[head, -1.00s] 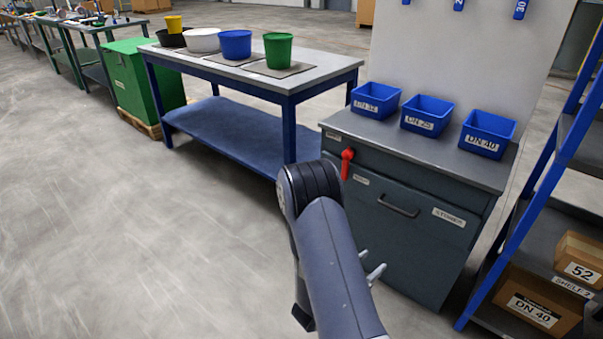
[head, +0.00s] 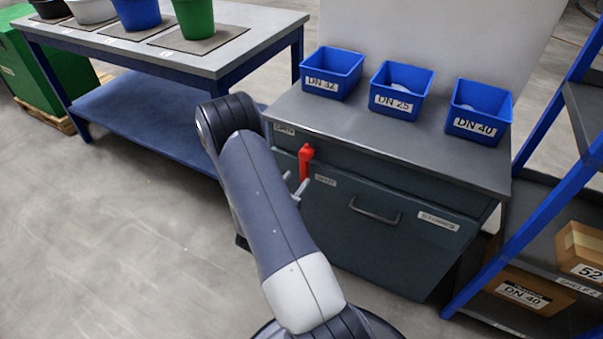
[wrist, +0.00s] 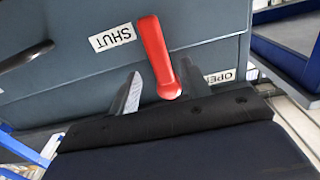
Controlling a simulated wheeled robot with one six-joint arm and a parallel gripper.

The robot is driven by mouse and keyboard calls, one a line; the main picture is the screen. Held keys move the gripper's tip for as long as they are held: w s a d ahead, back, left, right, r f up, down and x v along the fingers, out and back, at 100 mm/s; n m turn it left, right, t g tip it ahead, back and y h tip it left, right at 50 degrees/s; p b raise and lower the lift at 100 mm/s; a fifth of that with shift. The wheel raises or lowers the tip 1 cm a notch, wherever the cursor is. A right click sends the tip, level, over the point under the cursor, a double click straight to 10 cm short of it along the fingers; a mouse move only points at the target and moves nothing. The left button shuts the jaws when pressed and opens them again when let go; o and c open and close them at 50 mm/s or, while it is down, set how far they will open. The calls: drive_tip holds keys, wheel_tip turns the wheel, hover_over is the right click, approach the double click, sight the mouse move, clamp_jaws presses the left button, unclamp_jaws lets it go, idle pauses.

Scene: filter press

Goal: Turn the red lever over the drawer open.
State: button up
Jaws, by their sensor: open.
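The red lever (head: 304,163) is on the front of the dark grey cabinet, left of the drawer handle, and hangs nearly straight down from its pivot. A label reading OPEN (head: 285,130) is up and left of it, and one reading SHUT (head: 325,181) is at its lower right. My gripper (head: 298,190) is close to the lever, mostly hidden by my arm. In the wrist view my gripper (wrist: 161,88) is open, with the red lever (wrist: 157,55) showing between its fingers and beyond them. I see no clear contact.
The drawer (head: 380,225) has a grey bar handle (head: 374,213). Three blue bins, including DN 25 (head: 400,90), stand on the cabinet top (head: 420,150). A blue-framed shelf (head: 540,215) with boxes is at right. A workbench (head: 240,60) is at left. The floor at lower left is clear.

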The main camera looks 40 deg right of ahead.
sight(303, 171)
drive_tip(key=shift+x, duration=2.3)
clamp_jaws()
